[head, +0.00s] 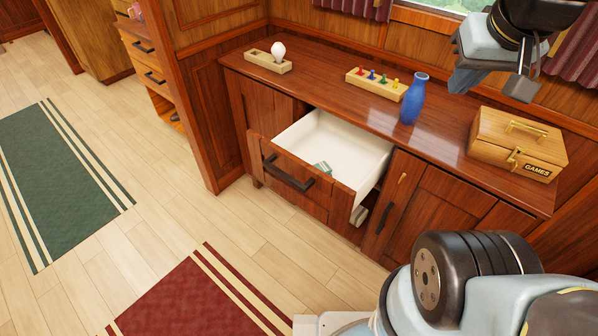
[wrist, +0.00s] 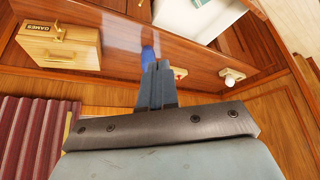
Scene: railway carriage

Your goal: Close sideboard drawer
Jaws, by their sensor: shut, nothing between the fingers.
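The sideboard (head: 452,139) is dark reddish wood and stands along the wall in the head view. Its drawer (head: 296,180) is pulled well out, showing a white inside and a black bar handle. A small greenish item (head: 322,168) lies in the drawer near its front. Part of the open drawer (wrist: 196,20) also shows at the top of the wrist view. My gripper (wrist: 157,68) is shut and empty, above the sideboard top. In the head view it hangs at the upper right, near the window and away from the drawer handle.
On the sideboard top stand a blue vase (head: 414,99), a peg tray (head: 377,84), a wooden holder with a white bulb (head: 268,61) and a games box (head: 515,142). Open floor (head: 225,222) lies before the drawer, with a red rug (head: 200,297) and a green rug (head: 62,175).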

